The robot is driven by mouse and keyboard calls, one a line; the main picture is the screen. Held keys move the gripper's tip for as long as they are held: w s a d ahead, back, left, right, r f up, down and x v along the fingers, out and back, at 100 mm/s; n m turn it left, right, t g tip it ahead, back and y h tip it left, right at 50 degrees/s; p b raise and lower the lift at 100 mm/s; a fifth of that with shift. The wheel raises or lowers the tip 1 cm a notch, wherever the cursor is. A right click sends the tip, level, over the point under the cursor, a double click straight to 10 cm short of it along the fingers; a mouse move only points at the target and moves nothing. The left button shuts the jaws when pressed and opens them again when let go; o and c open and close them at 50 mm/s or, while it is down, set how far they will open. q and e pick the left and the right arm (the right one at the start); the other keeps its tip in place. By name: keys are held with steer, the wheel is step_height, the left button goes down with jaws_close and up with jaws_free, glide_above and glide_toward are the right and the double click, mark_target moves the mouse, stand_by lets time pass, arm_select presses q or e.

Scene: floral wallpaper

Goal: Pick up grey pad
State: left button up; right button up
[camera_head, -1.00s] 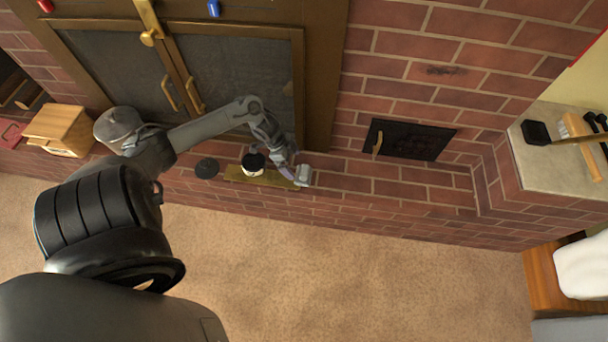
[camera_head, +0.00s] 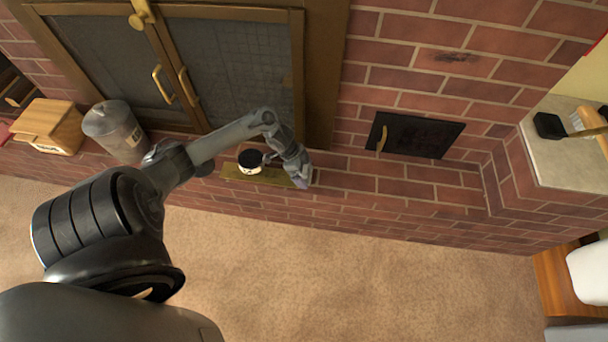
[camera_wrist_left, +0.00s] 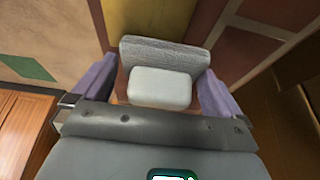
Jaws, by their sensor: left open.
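My left gripper (camera_head: 300,178) is above the right end of a brown board on the brick ledge. In the left wrist view its two purple fingers (camera_wrist_left: 155,92) are apart and open. Between them is the grey pad (camera_wrist_left: 165,54), a textured grey slab with a paler, smooth rounded block (camera_wrist_left: 160,87) against its near side. I cannot tell whether the fingers touch it. In the head view my gripper hides the pad. My right gripper is not in view.
A small black-topped white jar (camera_head: 250,161) stands on the brown board (camera_head: 235,174), close to my left forearm. A metal canister (camera_head: 116,132) and wooden box (camera_head: 48,126) are further left. A dark hatch (camera_head: 415,136) is set in the bricks. The carpet is clear.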

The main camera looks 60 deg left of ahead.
mark_target(307, 168)
arm_select(q)
steer(key=c, duration=0.9)
steer(key=shift+r+p, duration=0.4)
steer(key=shift+r, duration=0.05)
step_height(307, 168, up, 4)
steer(key=p, duration=0.3)
steer(key=shift+f, duration=0.15)
steer(key=w+d+r+p, duration=0.2)
steer(key=d+r+p, duration=0.4)
steer(key=d, duration=0.5)
steer(key=shift+w+d+r+p, duration=0.2)
steer(key=shift+w+r+p, duration=0.1)
steer(key=shift+p, duration=0.1)
steer(key=o, duration=0.6)
steer(key=c, duration=0.4)
